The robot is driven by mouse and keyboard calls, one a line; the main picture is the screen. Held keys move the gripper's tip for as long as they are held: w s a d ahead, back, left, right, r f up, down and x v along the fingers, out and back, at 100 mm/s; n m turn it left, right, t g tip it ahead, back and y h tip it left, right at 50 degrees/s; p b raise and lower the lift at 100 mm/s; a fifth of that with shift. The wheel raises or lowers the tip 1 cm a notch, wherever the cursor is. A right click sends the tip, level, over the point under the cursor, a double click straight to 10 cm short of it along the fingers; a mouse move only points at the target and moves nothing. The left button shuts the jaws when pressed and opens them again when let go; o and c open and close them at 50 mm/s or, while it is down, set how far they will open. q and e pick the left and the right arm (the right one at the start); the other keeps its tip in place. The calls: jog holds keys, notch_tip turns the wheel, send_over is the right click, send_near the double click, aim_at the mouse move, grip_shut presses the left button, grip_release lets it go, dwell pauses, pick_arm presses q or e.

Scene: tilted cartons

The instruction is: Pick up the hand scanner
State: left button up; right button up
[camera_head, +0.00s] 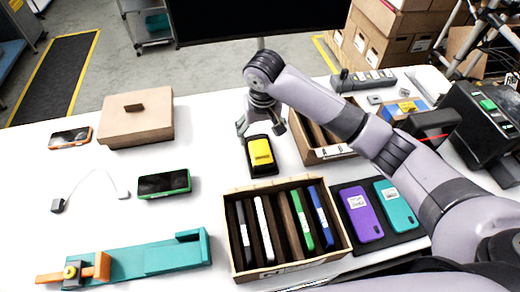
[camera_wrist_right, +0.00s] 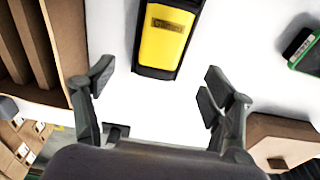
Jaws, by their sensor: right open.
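A yellow and black handheld device, which looks like the hand scanner (camera_head: 261,152), lies on the white table just behind the compartment box. It also shows in the right wrist view (camera_wrist_right: 166,38), at the top middle, with a small label on its yellow face. My right gripper (camera_head: 260,126) is above the table at the scanner's far end. In the right wrist view its fingers (camera_wrist_right: 158,82) are spread wide with bare table between them, and the scanner is beyond the fingertips. The gripper is empty. My left gripper is not in view.
A wooden box (camera_head: 233,262) with upright devices stands in front of the scanner, and another compartment box (camera_head: 337,150) is close on the right. A closed carton (camera_head: 136,123) and a green-edged phone (camera_head: 164,183) are to the left. White table around the scanner's left is clear.

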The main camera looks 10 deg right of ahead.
aim_at(260, 149)
jog(key=f, duration=0.2)
jog(key=shift+w+f, duration=0.2)
jog(key=shift+f, duration=0.1)
jog(key=f+p, duration=0.1)
jog(key=f, duration=0.3)
jog(key=shift+s+f+p, duration=0.1)
jog(key=shift+s+p, duration=0.1)
jog(key=shift+p, duration=0.15)
jog(key=shift+w+f, duration=0.1)
jog(key=shift+f, duration=0.4)
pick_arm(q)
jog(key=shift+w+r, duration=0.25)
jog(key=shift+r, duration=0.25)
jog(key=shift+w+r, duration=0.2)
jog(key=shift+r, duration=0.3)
pick_arm(e)
jog(key=c, duration=1.1)
